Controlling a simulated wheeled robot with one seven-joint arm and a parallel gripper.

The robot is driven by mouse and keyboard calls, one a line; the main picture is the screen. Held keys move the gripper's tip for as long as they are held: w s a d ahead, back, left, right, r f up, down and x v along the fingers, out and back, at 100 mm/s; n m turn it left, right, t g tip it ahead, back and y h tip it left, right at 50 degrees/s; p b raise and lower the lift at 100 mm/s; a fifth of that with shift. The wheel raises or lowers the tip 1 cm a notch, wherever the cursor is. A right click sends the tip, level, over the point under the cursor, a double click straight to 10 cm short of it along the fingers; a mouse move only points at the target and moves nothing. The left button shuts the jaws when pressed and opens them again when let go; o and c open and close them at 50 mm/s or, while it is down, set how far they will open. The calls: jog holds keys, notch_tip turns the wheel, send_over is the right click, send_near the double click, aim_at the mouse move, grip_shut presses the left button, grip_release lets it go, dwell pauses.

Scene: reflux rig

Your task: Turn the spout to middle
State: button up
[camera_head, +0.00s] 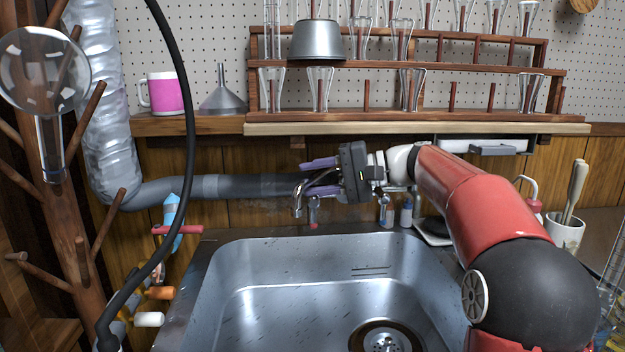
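The metal spout (298,196) shows in the head view at the back rim of the sink (275,262). It curves from near my gripper toward the left, and its tip hangs down over the back left part of the basin. My gripper (317,176) points left, with its two purple fingers spread apart, one above the other in the picture. The upper part of the spout runs between the fingers. I cannot tell whether either finger touches it. The gripper body hides part of the faucet.
A grey pipe (225,187) runs along the wall behind the spout. A shelf above holds a pink mug (166,93), a funnel (222,92) and a rack of glassware. Small bottles (405,214) stand behind the sink. A black hose (181,75) hangs at left. The basin is empty.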

jog(key=v, duration=0.7)
